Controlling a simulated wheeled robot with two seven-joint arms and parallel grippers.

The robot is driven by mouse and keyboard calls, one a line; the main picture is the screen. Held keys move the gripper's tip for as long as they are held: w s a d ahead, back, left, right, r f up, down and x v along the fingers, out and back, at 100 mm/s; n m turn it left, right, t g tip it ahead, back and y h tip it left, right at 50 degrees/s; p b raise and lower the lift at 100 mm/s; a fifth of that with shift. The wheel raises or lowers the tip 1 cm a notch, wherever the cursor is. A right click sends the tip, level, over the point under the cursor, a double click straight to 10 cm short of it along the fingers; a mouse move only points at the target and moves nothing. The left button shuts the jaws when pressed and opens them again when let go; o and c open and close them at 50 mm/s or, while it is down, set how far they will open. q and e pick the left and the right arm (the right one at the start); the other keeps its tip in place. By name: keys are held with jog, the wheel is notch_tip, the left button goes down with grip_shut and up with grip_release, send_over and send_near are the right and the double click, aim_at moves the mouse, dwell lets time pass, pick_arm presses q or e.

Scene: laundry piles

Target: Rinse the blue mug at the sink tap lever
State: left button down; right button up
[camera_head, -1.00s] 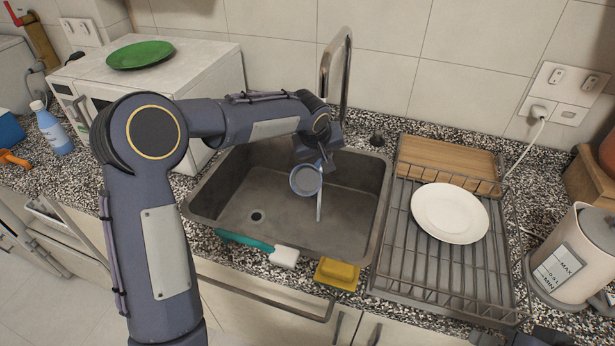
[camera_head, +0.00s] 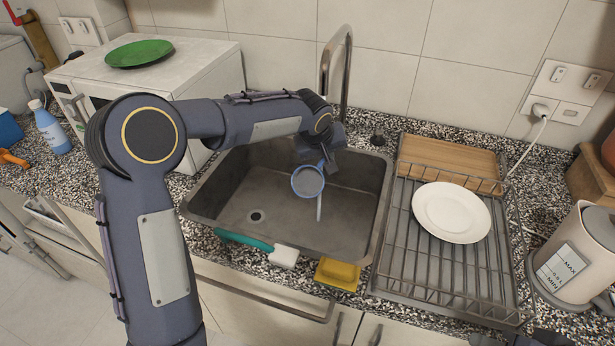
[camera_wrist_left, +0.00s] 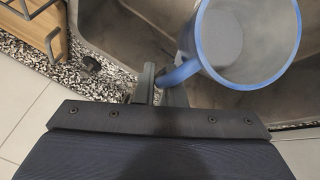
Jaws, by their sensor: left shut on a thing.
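The blue mug (camera_head: 308,181) is held over the sink basin (camera_head: 228,190), its mouth showing to the head camera. My left gripper (camera_wrist_left: 162,88) is shut on the mug's handle, and the mug's rim and greyish inside show in the left wrist view (camera_wrist_left: 245,40). The tall metal tap (camera_head: 345,75) rises behind the sink, partly hidden by my left arm. A thin pale stream (camera_head: 319,209) shows below the mug's right side. A small dark knob (camera_head: 377,138), possibly the tap lever, stands behind the sink's right corner. Dark parts at the bottom right edge may be my right gripper.
A wire dish rack (camera_head: 400,270) with a white plate (camera_head: 451,212) stands right of the sink, before a wooden board (camera_head: 450,157). A yellow sponge (camera_head: 337,274) and teal-handled brush (camera_head: 243,241) lie at the front rim. A kettle (camera_head: 575,260) is far right.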

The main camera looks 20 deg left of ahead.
aim_at(303, 192)
pick_arm(q)
jog(key=shift+s+a+b, duration=0.4)
jog(key=shift+s, duration=0.3)
jog(key=shift+s+a+b, duration=0.35)
jog(key=shift+s+a, duration=0.05)
jog(key=shift+s, duration=0.25)
jog(key=shift+s+a+b, duration=0.4)
jog(key=shift+s, duration=0.3)
jog(key=shift+s+a+b, duration=0.25)
jog(key=shift+s+a, duration=0.15)
jog(key=shift+s, duration=0.25)
jog(key=shift+s+a+b, duration=0.25)
jog(key=shift+s+a, duration=0.1)
jog(key=shift+s, duration=0.3)
jog(key=shift+r, duration=0.15)
jog(key=s+a+r+p, duration=0.1)
jog(key=s+a+r, duration=0.1)
jog(key=s+r, duration=0.1)
jog(key=shift+s+a+r+p, duration=0.3)
jog(key=shift+s+r, duration=0.1)
jog(key=shift+s, duration=0.3)
